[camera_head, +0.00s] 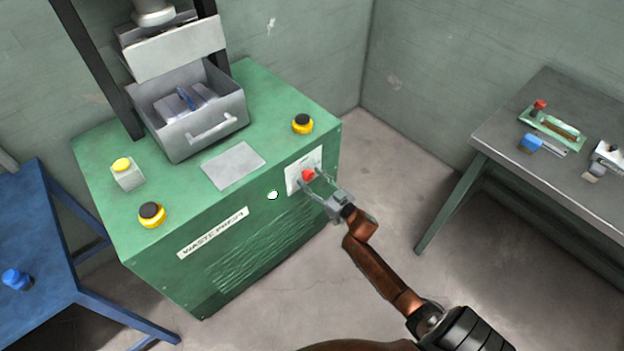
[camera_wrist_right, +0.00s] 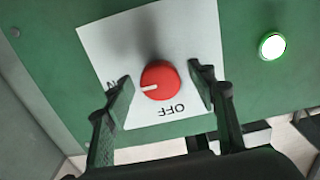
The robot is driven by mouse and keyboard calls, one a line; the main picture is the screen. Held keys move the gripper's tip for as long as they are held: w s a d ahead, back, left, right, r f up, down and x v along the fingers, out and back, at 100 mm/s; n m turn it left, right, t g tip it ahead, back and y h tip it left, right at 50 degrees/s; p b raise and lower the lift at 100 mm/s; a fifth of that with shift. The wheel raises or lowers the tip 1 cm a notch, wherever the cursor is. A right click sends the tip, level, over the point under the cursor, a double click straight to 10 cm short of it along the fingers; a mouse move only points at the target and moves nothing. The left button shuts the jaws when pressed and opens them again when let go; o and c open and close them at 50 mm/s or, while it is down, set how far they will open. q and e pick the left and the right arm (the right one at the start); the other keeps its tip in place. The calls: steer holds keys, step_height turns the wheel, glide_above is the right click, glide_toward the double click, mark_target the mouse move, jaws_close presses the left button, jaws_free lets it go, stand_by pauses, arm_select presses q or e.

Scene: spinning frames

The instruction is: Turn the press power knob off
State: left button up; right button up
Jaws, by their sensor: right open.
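The red power knob (camera_head: 308,175) sits on a white plate (camera_head: 291,178) on the front of the green press (camera_head: 215,245). In the right wrist view the knob (camera_wrist_right: 159,80) shows a white pointer line toward the left, where a partly hidden ON label (camera_wrist_right: 112,82) is. The OFF label (camera_wrist_right: 172,110) is below the knob in that view. My right gripper (camera_head: 313,182) is open, with one finger on each side of the knob; in the wrist view, gaps show between the knob and the fingers (camera_wrist_right: 160,82). My left gripper is not in view.
A white round lamp (camera_head: 272,195) glows left of the plate. Yellow-and-black buttons (camera_head: 302,124) (camera_head: 151,214) sit on the press top, near a grey drawer (camera_head: 205,128). A blue table (camera_head: 40,240) stands left, a grey bench (camera_head: 550,120) right. Open floor lies between press and bench.

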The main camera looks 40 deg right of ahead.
steer(key=shift+c, duration=0.4)
steer(key=c, duration=1.1)
